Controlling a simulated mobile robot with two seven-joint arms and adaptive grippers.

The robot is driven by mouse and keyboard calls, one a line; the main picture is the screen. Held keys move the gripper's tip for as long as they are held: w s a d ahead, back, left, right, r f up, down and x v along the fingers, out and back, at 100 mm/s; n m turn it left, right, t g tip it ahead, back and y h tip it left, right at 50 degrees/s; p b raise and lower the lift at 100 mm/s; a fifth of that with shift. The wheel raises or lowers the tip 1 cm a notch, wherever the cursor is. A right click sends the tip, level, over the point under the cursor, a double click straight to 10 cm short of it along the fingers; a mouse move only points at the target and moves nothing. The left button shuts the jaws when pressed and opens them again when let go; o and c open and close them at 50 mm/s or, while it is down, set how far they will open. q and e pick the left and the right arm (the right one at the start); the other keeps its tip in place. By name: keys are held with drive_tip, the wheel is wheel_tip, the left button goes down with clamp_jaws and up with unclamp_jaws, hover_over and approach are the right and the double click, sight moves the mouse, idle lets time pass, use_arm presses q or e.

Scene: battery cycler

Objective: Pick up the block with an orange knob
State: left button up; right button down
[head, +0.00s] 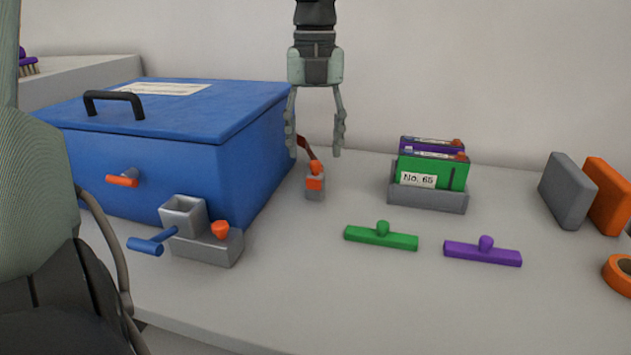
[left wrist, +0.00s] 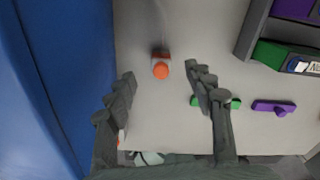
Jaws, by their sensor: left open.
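A small grey block with an orange knob (head: 315,186) stands on the table just right of the blue box. In the left wrist view the orange knob (left wrist: 161,71) shows from above, between the fingers and slightly beyond their tips. My left gripper (head: 314,150) points down with its fingers spread, empty. In the head view its fingertips appear above the block, apart from it. The left wrist view shows both open fingers (left wrist: 160,76). My right gripper is in neither view.
The blue box (head: 190,165) stands close on the left. A grey fixture (head: 205,248) with a blue crank and another orange knob is in front. A grey rack (head: 428,198) holds cartridges at right. Green (head: 381,237) and purple (head: 482,253) handled bars lie in front.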

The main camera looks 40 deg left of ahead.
sight(316, 161)
use_arm(q)
wheel_tip(316, 161, down, 5)
drive_tip(key=shift+d+r, duration=0.1)
clamp_jaws()
idle(0.4)
drive_tip(key=shift+r, duration=0.1)
